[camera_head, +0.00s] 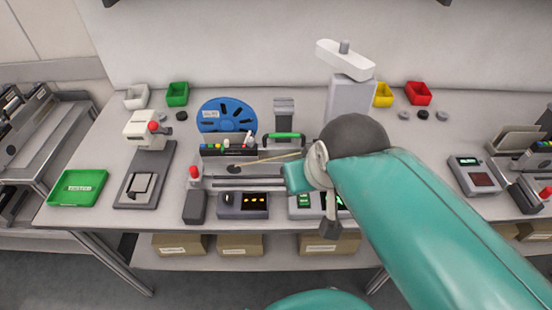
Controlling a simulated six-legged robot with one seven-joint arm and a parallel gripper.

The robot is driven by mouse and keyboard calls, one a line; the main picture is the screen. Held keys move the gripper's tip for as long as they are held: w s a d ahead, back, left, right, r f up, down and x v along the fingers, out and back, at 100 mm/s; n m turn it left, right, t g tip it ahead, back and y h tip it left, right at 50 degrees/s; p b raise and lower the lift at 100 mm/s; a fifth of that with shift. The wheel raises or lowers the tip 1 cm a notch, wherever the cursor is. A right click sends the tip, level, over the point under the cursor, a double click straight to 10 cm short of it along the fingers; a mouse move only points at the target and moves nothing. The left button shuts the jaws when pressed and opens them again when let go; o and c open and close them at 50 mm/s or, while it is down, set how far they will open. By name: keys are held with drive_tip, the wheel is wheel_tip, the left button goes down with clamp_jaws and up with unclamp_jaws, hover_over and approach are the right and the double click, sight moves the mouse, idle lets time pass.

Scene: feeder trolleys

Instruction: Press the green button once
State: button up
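My teal arm comes in from the lower right and bends at a dark round joint. A dark grey block at its end, which seems to be my gripper (331,229), hangs just right of the control box and in front of the bench edge. Its fingers cannot be made out. My arm hides part of the box's right side.
A box with an orange display (243,204) and a post with a red top (194,187) stand left of it. A green-handled fixture (284,136) and a blue reel (227,115) are behind. A green tray (78,187) is far left. Cardboard boxes (240,244) sit below.

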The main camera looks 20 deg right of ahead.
clamp_jaws()
idle(1.4)
